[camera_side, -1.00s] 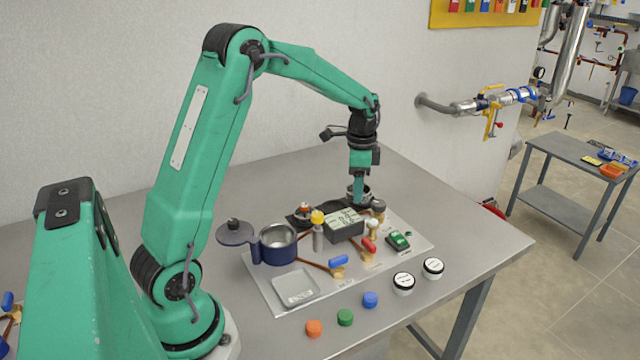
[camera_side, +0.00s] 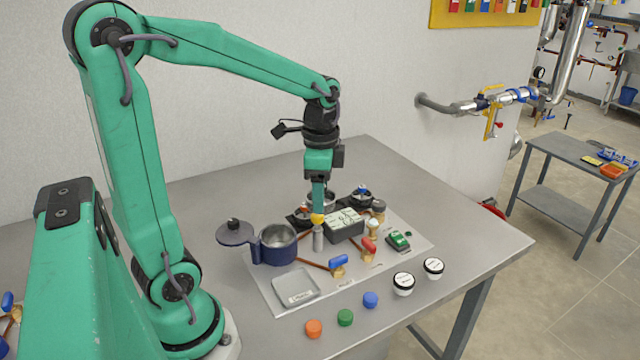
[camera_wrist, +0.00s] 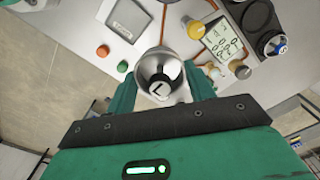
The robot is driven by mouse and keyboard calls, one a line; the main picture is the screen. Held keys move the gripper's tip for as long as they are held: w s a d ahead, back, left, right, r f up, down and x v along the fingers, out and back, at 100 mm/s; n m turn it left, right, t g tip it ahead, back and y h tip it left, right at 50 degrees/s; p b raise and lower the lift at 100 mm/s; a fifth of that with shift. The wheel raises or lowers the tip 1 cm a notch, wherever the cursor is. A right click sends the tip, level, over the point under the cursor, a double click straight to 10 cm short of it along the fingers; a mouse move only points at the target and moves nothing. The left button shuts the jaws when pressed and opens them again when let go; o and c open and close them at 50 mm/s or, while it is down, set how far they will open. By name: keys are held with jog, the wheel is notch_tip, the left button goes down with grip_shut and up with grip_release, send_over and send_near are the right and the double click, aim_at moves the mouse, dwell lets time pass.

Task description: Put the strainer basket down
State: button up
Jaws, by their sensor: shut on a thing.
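The strainer basket (camera_wrist: 163,68) is a round, shiny metal cup with a dark "L" mark in it. In the wrist view it sits between the two green fingers of my gripper (camera_wrist: 162,88), which is shut on it. In the side view my gripper (camera_side: 318,204) points straight down over the back left of the pale board (camera_side: 270,297). The basket (camera_side: 326,196) shows there only partly behind the fingers. I cannot tell its exact height above the board. A black ring with a blue knob (camera_side: 362,193) stands to its right.
The display box (camera_side: 344,223) and yellow-capped post (camera_side: 318,234) stand close in front of my gripper. A metal pot (camera_side: 279,243) and grey tray (camera_side: 296,289) are at the board's left. Coloured caps, including a blue one (camera_side: 370,299), lie in front. The table's right side is clear.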

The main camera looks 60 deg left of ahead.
jog(key=shift+s+d+r, duration=0.1)
jog(key=shift+s+d, duration=0.25)
jog(key=shift+s, duration=0.6)
jog(key=shift+s+d, duration=0.3)
jog(key=shift+s, duration=0.6)
jog(key=shift+s+d+r, duration=0.1)
jog(key=shift+s+d, duration=0.25)
jog(key=shift+s, duration=0.6)
jog(key=shift+f, duration=0.1)
jog(key=a+f, duration=0.7)
jog(key=a, duration=0.4)
jog(key=shift+s+a, duration=0.3)
jog(key=shift+a, duration=0.05)
jog(key=shift+f, duration=1.95)
jog(key=shift+f, duration=0.6)
jog(key=o, duration=1)
jog(key=shift+r, duration=0.15)
